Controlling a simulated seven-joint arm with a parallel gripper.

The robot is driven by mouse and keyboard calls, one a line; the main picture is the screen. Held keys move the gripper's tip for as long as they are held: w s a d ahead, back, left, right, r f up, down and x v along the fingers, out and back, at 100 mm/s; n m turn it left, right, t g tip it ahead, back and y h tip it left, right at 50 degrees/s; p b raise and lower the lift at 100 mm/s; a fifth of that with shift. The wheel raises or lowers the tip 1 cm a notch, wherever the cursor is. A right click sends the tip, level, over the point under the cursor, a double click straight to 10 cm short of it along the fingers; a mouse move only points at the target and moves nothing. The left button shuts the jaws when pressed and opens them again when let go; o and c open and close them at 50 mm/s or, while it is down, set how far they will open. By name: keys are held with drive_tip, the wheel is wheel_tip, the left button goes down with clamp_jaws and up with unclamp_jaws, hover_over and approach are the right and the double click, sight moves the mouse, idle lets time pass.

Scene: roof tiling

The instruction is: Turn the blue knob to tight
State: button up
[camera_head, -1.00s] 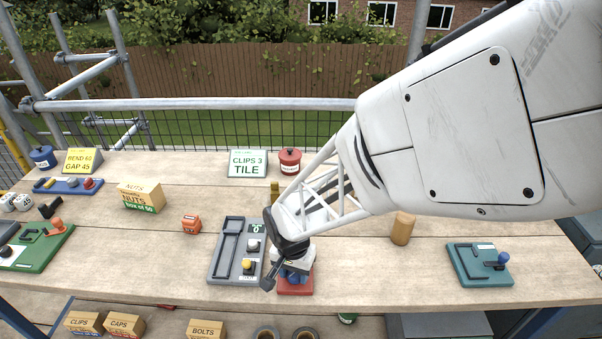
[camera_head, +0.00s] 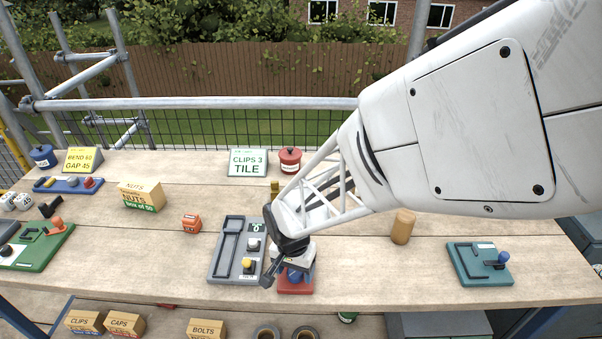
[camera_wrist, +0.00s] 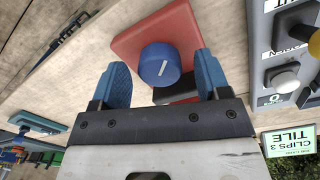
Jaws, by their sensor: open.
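The blue knob (camera_wrist: 160,64) stands on a red base plate (camera_wrist: 185,28) in the wrist view, with a white pointer line on its top. My gripper (camera_wrist: 161,72) is open, with one blue finger on each side of the knob. A gap shows between the knob and each finger in the picture; I cannot tell how deep the fingertips reach. In the head view my gripper (camera_head: 294,275) is over the red base (camera_head: 296,287) and hides most of the knob. Any marking for tight is not visible.
A grey panel (camera_head: 225,272) with a slot, a white knob and a yellow knob stands close to the left. A wooden cylinder (camera_head: 403,226) and a teal lever block (camera_head: 470,273) are to the right. A sign reading CLIPS 3 TILE (camera_head: 248,163) stands behind.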

sight(294, 272)
drive_tip(key=shift+a+r, duration=0.1)
drive_tip(key=shift+r, duration=3.5)
drive_tip(key=shift+c, duration=1.4)
drive_tip(key=n, duration=1)
drive_tip(key=shift+n, duration=0.4)
drive_tip(key=shift+f, duration=0.15)
drive_tip(key=shift+f, duration=3.8)
drive_tip(key=shift+c, duration=0.2)
